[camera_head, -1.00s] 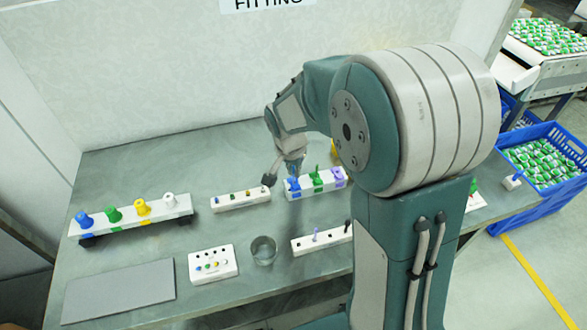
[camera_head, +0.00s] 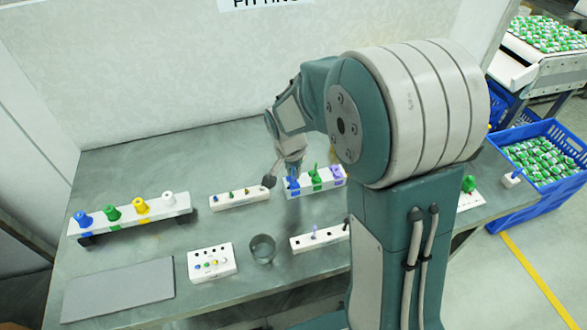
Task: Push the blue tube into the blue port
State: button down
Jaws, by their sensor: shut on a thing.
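My gripper (camera_head: 287,162) is pointed down over the left end of a white block (camera_head: 313,191) with blue, green and purple ports. It is shut on the blue tube (camera_head: 292,173), which shows as a small blue piece below the fingers. The tube is directly above or at the blue port (camera_head: 292,187); at this size I cannot tell how far in it sits. The green port (camera_head: 315,181) has a green piece standing up in it. The purple port (camera_head: 337,176) is at the right end of the block. My arm covers the area further right.
A white rack (camera_head: 130,226) with blue, green, yellow and white knobs stands at left. A small white strip (camera_head: 239,198) lies just left of the gripper. A panel (camera_head: 212,263), a round cup (camera_head: 262,248) and another strip (camera_head: 320,238) are in front. A grey mat (camera_head: 118,290) lies front left.

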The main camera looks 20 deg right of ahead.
jog(key=shift+f, duration=0.75)
jog(key=c, duration=0.7)
grip_release()
jog(key=r, duration=0.4)
jog(key=s+a+r, duration=0.1)
jog(key=r, duration=0.6)
jog(key=shift+s+a+r, duration=0.25)
jog(key=shift+r, duration=0.1)
